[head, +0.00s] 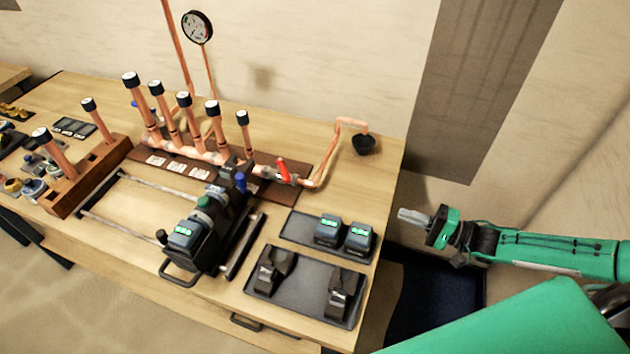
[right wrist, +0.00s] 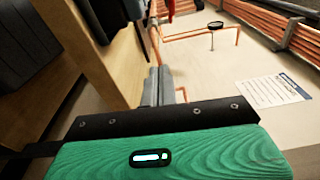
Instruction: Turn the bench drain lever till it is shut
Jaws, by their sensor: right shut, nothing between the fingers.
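The red drain lever (head: 282,168) sits on a valve in the copper pipe at the right end of the manifold (head: 208,154). It stands up from the pipe; I cannot tell how far it is turned. From the valve the pipe bends up and over to a small black drain cup (head: 364,145) near the bench's right corner. My right gripper (head: 402,215) is shut and empty, beyond the bench's right edge and well apart from the lever. Its closed fingers (right wrist: 157,84) show in the right wrist view. My left gripper is not in view.
Several black-capped copper stubs (head: 184,100) rise from the manifold. A pressure gauge (head: 197,27) stands behind. A black clamp tool (head: 195,235) on rails and trays with batteries (head: 358,240) and black tools (head: 342,292) occupy the front. Bare bench top lies right of the valve.

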